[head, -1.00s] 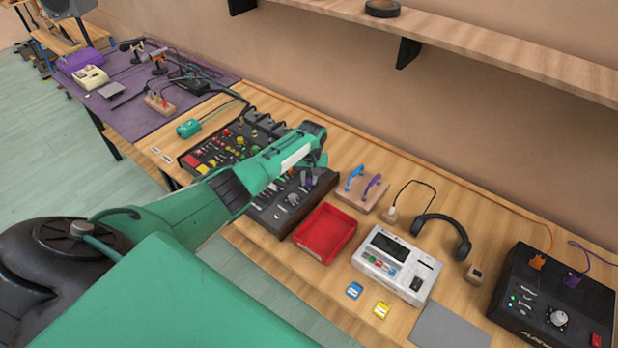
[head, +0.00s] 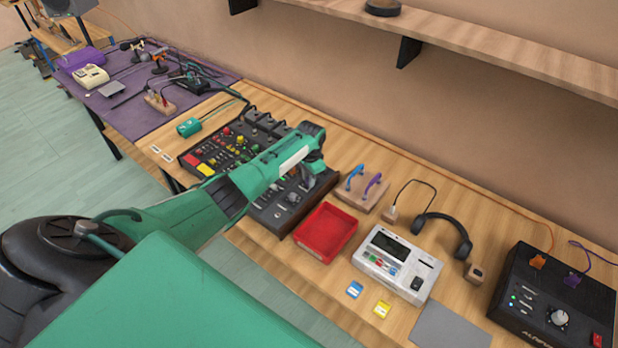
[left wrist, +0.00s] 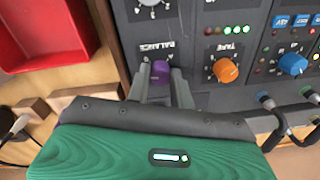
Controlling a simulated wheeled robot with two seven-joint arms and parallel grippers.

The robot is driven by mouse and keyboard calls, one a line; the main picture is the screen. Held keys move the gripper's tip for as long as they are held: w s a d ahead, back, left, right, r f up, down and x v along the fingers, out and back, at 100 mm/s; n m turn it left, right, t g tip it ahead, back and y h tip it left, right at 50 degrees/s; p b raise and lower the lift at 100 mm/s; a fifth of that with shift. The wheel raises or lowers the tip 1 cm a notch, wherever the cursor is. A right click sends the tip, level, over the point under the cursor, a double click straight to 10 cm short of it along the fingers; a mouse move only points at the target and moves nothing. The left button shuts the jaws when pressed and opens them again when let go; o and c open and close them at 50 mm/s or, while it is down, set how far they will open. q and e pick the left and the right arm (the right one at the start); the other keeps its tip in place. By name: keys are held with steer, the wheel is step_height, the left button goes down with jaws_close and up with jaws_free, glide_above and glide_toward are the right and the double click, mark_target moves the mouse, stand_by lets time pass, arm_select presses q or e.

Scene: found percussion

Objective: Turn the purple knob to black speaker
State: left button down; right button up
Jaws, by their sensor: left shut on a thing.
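The purple knob (left wrist: 160,71) shows in the left wrist view, on a dark panel (left wrist: 200,62) beside a label reading "BALANCE". My left gripper (head: 307,178) is shut on it, one finger on each side; in the left wrist view the fingertips (left wrist: 160,80) flank the knob. The marks around the knob are partly hidden and too small to read. In the head view the knob is hidden by the gripper. A dark grey speaker box (head: 68,6) stands at the far top left; I cannot tell whether it is the black speaker. My right gripper is not in view.
An orange knob (left wrist: 226,70) and a blue knob (left wrist: 292,63) sit right of the purple one. Black cables (left wrist: 290,125) plug in nearby. A red tray (head: 326,232), a wooden block with blue and purple handles (head: 360,198) and a white device (head: 395,263) stand close by.

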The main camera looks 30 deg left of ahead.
arm_select(q)
steer(key=m, duration=0.3)
steer(key=shift+f+m, duration=0.1)
steer(key=shift+m, duration=0.2)
steer(key=shift+m+b, duration=0.55)
steer(key=shift+m, duration=1.15)
steer(key=c, duration=1.2)
jaws_free()
steer(key=shift+c, duration=0.2)
step_height(320, 180, up, 14)
steer(key=b, duration=0.3)
steer(key=shift+s+d, duration=0.15)
steer(key=shift+s, duration=0.1)
steer(key=shift+f, duration=0.15)
